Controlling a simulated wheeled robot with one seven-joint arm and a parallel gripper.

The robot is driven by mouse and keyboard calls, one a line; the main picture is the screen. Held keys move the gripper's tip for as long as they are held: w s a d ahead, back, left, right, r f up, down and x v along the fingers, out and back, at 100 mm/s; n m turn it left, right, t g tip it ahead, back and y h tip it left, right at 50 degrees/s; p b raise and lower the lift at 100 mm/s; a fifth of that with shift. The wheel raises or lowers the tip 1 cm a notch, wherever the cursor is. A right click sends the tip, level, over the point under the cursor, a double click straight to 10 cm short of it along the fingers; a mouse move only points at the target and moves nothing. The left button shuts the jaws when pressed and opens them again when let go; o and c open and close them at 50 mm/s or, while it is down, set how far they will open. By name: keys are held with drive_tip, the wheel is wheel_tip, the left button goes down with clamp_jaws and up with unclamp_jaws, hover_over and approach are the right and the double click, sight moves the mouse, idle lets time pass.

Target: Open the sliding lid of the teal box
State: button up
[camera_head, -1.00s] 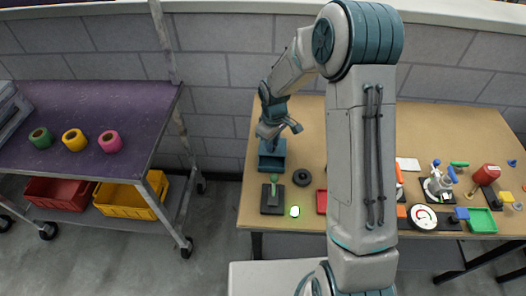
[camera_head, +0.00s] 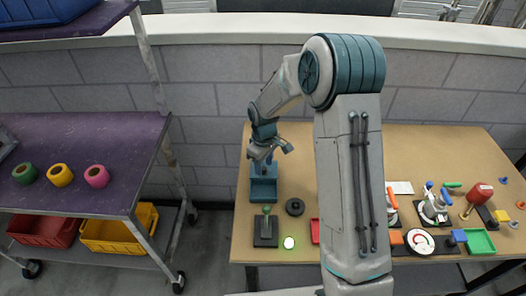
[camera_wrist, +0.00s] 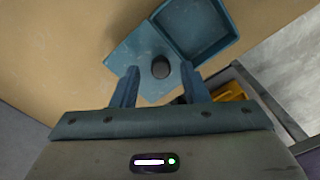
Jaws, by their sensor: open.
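The teal box (camera_head: 263,190) stands near the left end of the wooden table. In the wrist view its open compartment (camera_wrist: 203,28) shows at the top, with bare inside walls. The flat teal lid (camera_wrist: 135,52) lies beside that compartment, toward my gripper, and carries a dark round knob (camera_wrist: 161,67). My gripper (camera_wrist: 158,76) is open, with one finger on each side of the knob in the picture. I cannot tell whether the fingers touch it. In the head view my gripper (camera_head: 270,152) is above the box's far end, and the lid is mostly hidden there.
A purple-topped cart (camera_head: 75,135) is to the left. Several tools and trays fill the table's right side.

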sight(265, 169)
wheel_tip(265, 169, up, 13)
drive_tip(key=b, duration=0.1)
idle(0.3)
drive_tip(key=s+d+r+m+t, duration=0.1)
drive_tip(key=s+d+r+m, duration=0.1)
drive_tip(key=s, duration=0.6)
drive_tip(key=s+d+r+m+t, duration=0.1)
drive_tip(key=s+d+m, duration=0.3)
drive_tip(key=s, duration=0.5)
drive_tip(key=s+d+r+m+t, duration=0.1)
drive_tip(key=s+d+r+m, duration=0.1)
drive_tip(key=s, duration=0.7)
drive_tip(key=shift+d+r+m, duration=0.4)
drive_tip(key=shift+r+m, duration=0.25)
drive_tip(key=shift+m, duration=0.05)
